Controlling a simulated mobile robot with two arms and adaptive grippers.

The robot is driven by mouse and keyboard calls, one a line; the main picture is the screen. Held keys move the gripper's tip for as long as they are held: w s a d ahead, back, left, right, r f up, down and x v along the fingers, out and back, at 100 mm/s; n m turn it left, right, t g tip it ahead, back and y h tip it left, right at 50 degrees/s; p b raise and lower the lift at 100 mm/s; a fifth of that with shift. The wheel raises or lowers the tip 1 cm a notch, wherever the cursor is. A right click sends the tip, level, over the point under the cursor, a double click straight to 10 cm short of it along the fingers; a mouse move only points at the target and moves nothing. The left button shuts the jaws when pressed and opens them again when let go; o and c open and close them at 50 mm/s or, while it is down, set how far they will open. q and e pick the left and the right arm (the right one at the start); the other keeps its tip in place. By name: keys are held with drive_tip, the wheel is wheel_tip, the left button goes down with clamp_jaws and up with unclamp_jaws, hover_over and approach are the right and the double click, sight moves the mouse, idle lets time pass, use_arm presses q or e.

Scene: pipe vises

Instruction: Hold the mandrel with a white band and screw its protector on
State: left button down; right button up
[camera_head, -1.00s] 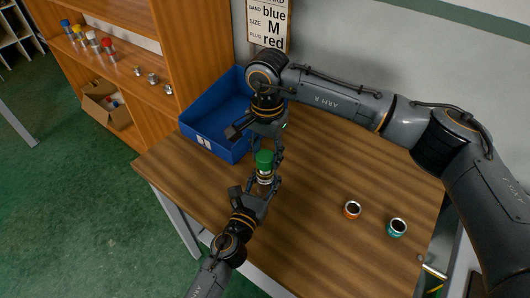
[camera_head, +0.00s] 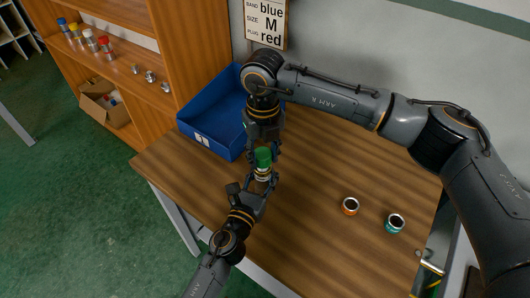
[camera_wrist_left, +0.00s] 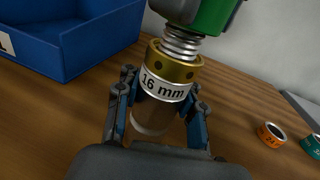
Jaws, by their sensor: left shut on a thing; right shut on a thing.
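The mandrel (camera_wrist_left: 165,85) stands near upright in my left gripper (camera_wrist_left: 158,115). It has a white band marked "16 mm", a brass collar above and a brown lower body. In the head view the mandrel (camera_head: 262,176) is small and partly hidden by the fingers of the left gripper (camera_head: 262,186). The green protector (camera_head: 263,157) is over its top; in the wrist view the protector (camera_wrist_left: 212,14) sits above the collar, with several silver thread turns showing between them. My right gripper (camera_head: 264,147) is shut on the protector from above.
A blue bin (camera_head: 225,144) stands on the table at the back left, close to both grippers. An orange ring piece (camera_head: 350,206) and a teal one (camera_head: 395,223) stand at the right. A wooden shelf (camera_head: 125,60) holds bottles and small metal parts. The table's middle is clear.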

use_arm(q)
drive_tip(key=shift+w+a, duration=0.15)
drive_tip(key=shift+a, duration=0.05)
use_arm(e)
drive_tip(key=m, duration=0.4)
drive_tip(key=shift+s+a+f+m, duration=0.1)
drive_tip(key=shift+f+m, duration=0.05)
drive_tip(key=shift+m, duration=0.15)
drive_tip(key=m, duration=0.3)
drive_tip(key=shift+a, duration=0.1)
use_arm(q)
drive_tip(key=shift+d, duration=0.1)
use_arm(e)
drive_tip(key=o, duration=1.4)
drive_tip(key=shift+c, duration=0.2)
drive_tip(key=shift+w+r, duration=0.2)
drive_tip(key=shift+r, duration=0.1)
use_arm(q)
drive_tip(key=shift+d, duration=0.1)
use_arm(e)
wheel_tip(320, 180, up, 12)
drive_tip(key=shift+f, duration=0.25)
drive_tip(key=shift+a, duration=0.1)
